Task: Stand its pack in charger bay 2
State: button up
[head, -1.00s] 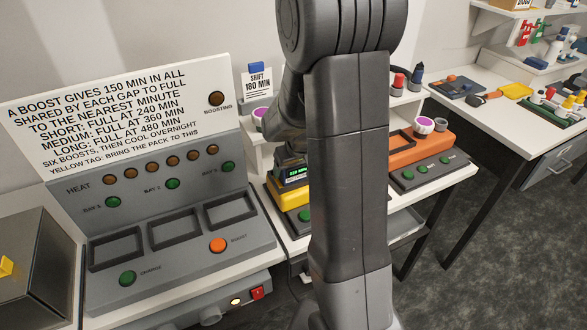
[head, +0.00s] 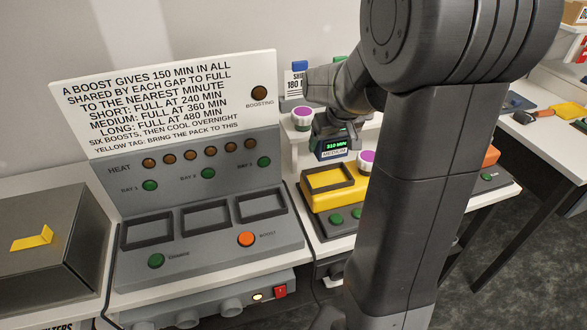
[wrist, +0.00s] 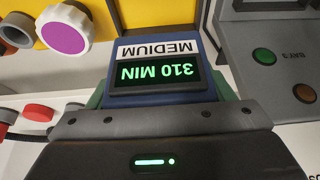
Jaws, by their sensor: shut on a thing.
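My gripper (head: 335,132) is shut on a dark blue pack (head: 332,150). Its screen reads 310 MIN and its label MEDIUM; both show upside down in the wrist view (wrist: 155,98). The pack hangs above and behind the yellow unit (head: 348,195), whose top recess is empty. The grey charger (head: 205,265) stands to the left, with three empty bays in a row. Bay 2 is the middle one (head: 207,232), between bay 1 (head: 146,243) and bay 3 (head: 262,218). A green light shows above each bay.
The charger has a green charge button (head: 156,261), an orange boost button (head: 246,239) and a tall sign panel (head: 165,105) behind. A dark metal box (head: 45,245) stands left of it. Purple-topped round items (head: 303,118) sit near the pack.

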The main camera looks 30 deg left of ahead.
aim_at(207, 219)
jog(key=k+j, duration=0.9)
jog(key=j, duration=0.2)
